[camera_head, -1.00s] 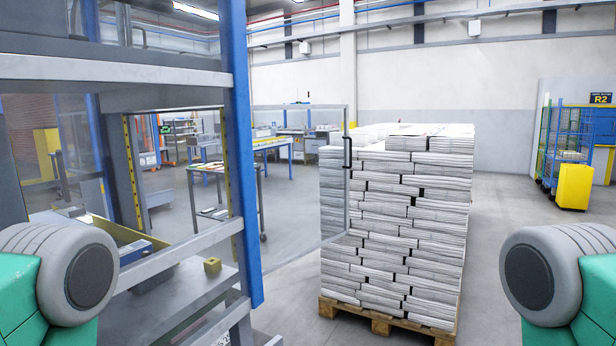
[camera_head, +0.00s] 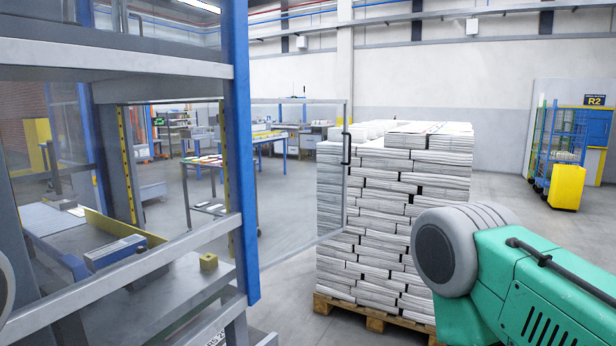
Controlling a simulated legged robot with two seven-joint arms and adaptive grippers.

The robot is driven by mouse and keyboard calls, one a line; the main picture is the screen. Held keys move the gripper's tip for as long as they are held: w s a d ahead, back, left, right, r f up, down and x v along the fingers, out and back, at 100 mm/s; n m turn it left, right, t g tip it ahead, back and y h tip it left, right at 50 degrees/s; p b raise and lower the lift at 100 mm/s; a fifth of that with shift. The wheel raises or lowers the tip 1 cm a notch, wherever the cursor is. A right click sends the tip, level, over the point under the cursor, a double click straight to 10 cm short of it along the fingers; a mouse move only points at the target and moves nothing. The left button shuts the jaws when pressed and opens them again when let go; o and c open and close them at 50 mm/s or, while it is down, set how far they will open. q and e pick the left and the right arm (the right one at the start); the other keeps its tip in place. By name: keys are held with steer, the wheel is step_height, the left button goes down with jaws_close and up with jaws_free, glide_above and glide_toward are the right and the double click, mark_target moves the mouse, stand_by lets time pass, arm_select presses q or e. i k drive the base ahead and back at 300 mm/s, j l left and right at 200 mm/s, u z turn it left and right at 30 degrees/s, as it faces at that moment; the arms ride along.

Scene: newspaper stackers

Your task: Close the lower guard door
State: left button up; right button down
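The lower guard door (camera_head: 298,185) is a clear panel in a thin grey frame. It stands swung open to the right of the machine's blue post (camera_head: 238,150), its free edge in front of the newspaper stack. A black handle (camera_head: 346,148) sits on that free edge. The machine's lower opening is left of the post. My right arm reaches in from the right, its rounded grey joint in front of the stack's right side and apart from the door. Only a sliver of my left arm shows at the left edge. Neither gripper is in view.
A tall newspaper stack (camera_head: 395,215) on a wooden pallet (camera_head: 365,312) stands close behind the door's free edge. A grey rail (camera_head: 130,275) crosses the machine front. A yellow bin (camera_head: 566,187) and blue cart stand far right. Floor between stack and cart is open.

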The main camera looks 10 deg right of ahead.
mark_target(346, 137)
steer(key=i+l+u, duration=0.6)
steer(key=l, duration=0.35)
steer(key=i+l+u, duration=0.2)
steer(key=l, duration=0.2)
steer(key=i+j, duration=0.05)
